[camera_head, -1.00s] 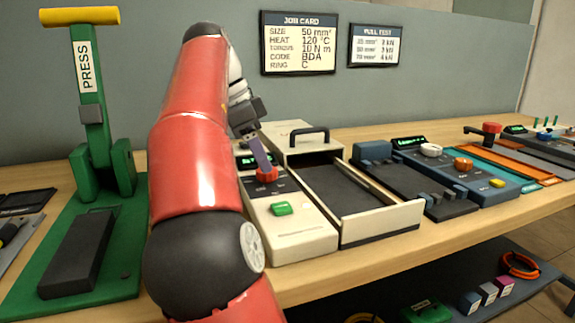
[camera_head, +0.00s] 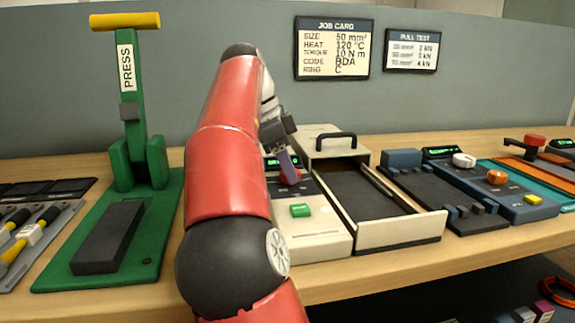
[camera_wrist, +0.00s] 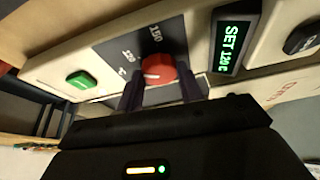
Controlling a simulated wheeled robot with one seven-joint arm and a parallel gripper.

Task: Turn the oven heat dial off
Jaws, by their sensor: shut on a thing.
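The oven is a cream unit (camera_head: 318,238) with a dark control panel, right of my red arm in the head view. Its red heat dial (camera_head: 291,177) is partly covered by my gripper (camera_head: 288,168). In the wrist view, the red dial (camera_wrist: 158,69) with a white pointer mark lies between the two dark purple fingers of my gripper (camera_wrist: 160,90), which is shut on it. The green oven display (camera_wrist: 231,48) reads SET 120C. Panel lettering beside the dial is turned and only partly legible.
A green button (camera_head: 300,210) sits on the oven front. To its right is a pulled-out drawer (camera_head: 400,232) with a black handle behind. A green press (camera_head: 130,130) stands left. Blue devices (camera_head: 490,185) are farther right, and a job card (camera_head: 333,48) hangs behind.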

